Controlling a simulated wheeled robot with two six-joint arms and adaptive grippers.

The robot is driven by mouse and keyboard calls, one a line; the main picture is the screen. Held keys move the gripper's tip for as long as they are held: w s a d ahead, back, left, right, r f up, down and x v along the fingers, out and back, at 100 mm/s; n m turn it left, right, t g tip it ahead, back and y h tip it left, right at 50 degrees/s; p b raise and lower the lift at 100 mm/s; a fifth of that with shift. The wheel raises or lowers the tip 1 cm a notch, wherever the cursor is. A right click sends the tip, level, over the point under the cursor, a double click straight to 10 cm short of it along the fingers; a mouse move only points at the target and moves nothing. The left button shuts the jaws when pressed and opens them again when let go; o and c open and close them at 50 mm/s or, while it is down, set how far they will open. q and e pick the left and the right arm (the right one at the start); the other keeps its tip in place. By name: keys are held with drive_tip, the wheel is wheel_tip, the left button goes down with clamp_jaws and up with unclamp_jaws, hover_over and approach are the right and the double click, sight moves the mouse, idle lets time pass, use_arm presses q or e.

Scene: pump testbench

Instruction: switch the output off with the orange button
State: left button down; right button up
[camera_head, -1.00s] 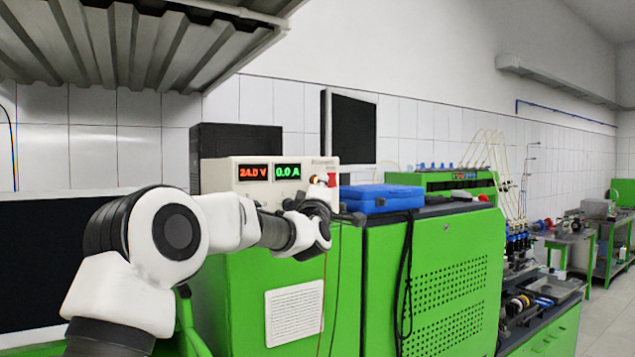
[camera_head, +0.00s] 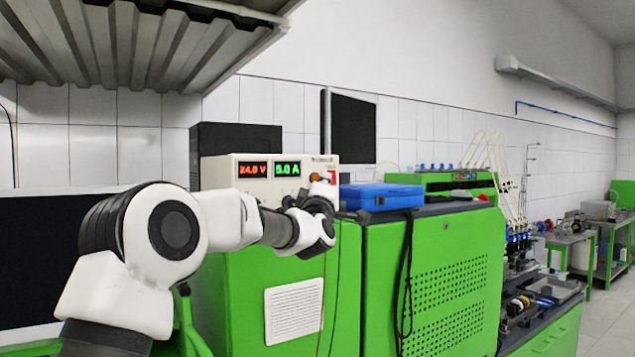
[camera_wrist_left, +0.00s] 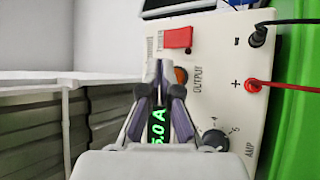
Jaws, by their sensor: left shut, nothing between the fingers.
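The cream power supply (camera_head: 222,172) stands on the green cabinet, its displays (camera_head: 270,170) reading 24.0 V and 5.0 A. The orange button (camera_wrist_left: 181,76) shows beside the OUTPUT label in the left wrist view, partly covered by my fingers. It also shows as a small orange spot (camera_head: 315,176) in the head view. My left gripper (camera_wrist_left: 158,66) is shut and empty, its fingertips right beside the button; I cannot tell whether they touch anything. In the head view the left gripper (camera_head: 322,188) is at the right part of the panel. My right gripper is not in view.
A red switch (camera_wrist_left: 178,38) and the AMP knob (camera_wrist_left: 215,140) flank the button. Black (camera_wrist_left: 258,36) and red (camera_wrist_left: 253,85) leads are plugged into the panel. A blue case (camera_head: 380,196) lies right of the supply.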

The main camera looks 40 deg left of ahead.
use_arm(q)
drive_tip(key=shift+s+d+b, duration=0.4)
drive_tip(key=shift+d+b, duration=0.15)
drive_tip(key=shift+d, duration=0.35)
drive_tip(key=shift+s+d+b, duration=0.35)
drive_tip(key=shift+d+b, duration=0.2)
drive_tip(key=shift+d, duration=0.35)
drive_tip(key=shift+s+d+b, duration=0.4)
drive_tip(key=shift+d+b, duration=0.15)
drive_tip(key=shift+d, duration=0.35)
